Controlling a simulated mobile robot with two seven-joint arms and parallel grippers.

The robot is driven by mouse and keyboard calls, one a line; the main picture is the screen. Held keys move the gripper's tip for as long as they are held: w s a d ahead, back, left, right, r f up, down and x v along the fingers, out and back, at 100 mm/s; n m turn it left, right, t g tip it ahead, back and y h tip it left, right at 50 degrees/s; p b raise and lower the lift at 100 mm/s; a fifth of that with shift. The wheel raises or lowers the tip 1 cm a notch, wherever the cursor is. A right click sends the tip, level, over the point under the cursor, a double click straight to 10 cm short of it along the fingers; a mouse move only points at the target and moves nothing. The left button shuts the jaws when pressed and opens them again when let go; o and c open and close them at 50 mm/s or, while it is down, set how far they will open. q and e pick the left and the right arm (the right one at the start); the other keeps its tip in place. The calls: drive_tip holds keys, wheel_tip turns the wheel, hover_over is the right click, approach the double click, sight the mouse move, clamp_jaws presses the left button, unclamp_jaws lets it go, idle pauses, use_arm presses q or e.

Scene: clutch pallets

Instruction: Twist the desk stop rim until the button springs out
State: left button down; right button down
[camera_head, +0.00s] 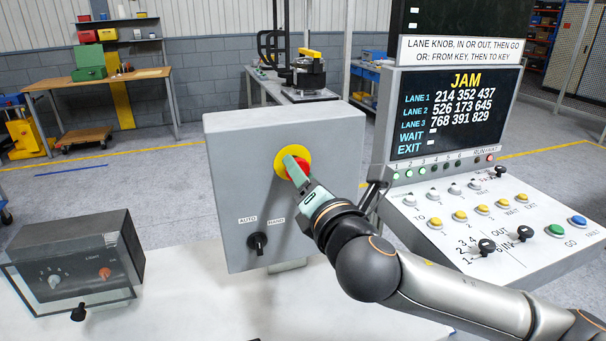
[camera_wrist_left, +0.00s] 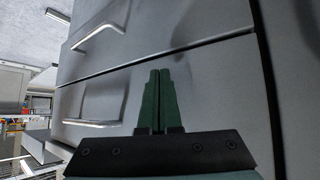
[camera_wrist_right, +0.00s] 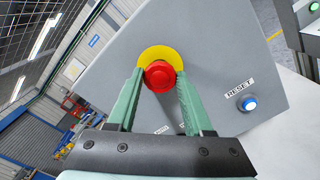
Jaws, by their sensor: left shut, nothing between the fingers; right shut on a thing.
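The desk stop is a red button (camera_wrist_right: 160,76) on a yellow disc (camera_head: 281,158), on the front of a grey box (camera_head: 236,190). My right gripper (camera_head: 294,165) reaches it from the lower right. In the right wrist view, its two green fingers (camera_wrist_right: 158,84) stand on either side of the red rim, shut on it. In the head view the fingers cover part of the button. Whether the button is in or out, I cannot tell. My left gripper (camera_wrist_left: 159,75) is shut and empty, in front of a grey panelled surface, and is out of the head view.
A black AUTO/HAND knob (camera_head: 257,243) sits below the stop. A console (camera_head: 497,220) with buttons and a screen reading JAM (camera_head: 466,82) stands right. A small clear-covered control box (camera_head: 75,265) stands left. White tabletop lies between.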

drive_tip(key=shift+c, duration=1.4)
unclamp_jaws()
drive_tip(key=b+v, duration=0.1)
drive_tip(key=v, duration=1.1)
drive_tip(key=shift+s+b, duration=0.2)
drive_tip(key=shift+b, duration=0.15)
